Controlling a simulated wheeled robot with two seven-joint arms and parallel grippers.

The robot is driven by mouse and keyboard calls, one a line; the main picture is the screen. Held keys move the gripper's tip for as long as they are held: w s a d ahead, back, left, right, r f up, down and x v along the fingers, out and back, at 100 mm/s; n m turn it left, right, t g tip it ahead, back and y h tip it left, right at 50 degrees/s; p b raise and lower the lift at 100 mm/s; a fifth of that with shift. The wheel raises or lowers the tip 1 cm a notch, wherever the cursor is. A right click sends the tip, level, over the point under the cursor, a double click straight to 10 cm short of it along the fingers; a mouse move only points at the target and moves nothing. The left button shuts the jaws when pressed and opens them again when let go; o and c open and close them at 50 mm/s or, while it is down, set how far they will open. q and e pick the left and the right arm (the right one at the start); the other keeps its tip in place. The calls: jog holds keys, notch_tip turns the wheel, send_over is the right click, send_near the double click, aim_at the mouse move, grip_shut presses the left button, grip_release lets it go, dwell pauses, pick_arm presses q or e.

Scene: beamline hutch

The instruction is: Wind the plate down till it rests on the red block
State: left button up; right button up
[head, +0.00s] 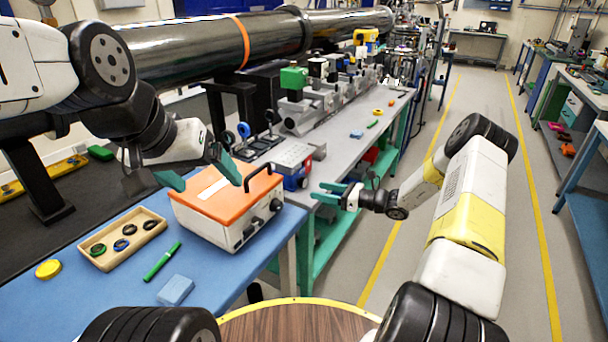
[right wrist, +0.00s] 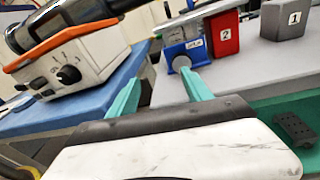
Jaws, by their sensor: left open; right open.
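The plate (head: 293,154) is a grey perforated top on a blue jack (head: 291,181), at the near end of the grey bench. In the right wrist view the blue jack (right wrist: 187,48) has a round grey knob (right wrist: 181,63) facing me. A red block (right wrist: 223,36) marked 2 stands right of the jack there; the gap between plate and block is unclear. My right gripper (head: 326,192) is open in front of the jack, and in its wrist view (right wrist: 163,76) the knob lies just beyond the right finger. My left gripper (head: 197,170) is open and empty by the orange-topped box.
The orange-topped box (head: 212,195) with a black handle stands on the blue table left of the jack. A wooden tray (head: 101,259) of rings, a green pen (head: 162,261) and a light-blue block (head: 175,290) lie nearer. A grey block (right wrist: 285,20) marked 1 stands right of the red one.

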aim_at(305, 182)
jog(key=w+a, duration=0.1)
jog(key=w, duration=0.1)
jog(key=w+a+f+m+t, duration=0.1)
jog(key=w+a, duration=0.1)
jog(key=w+a+m+t, duration=0.1)
jog(key=w, duration=0.1)
jog(key=shift+w+a+f, duration=0.15)
jog(key=shift+w+f, duration=0.15)
jog(key=shift+w, duration=0.1)
grip_shut()
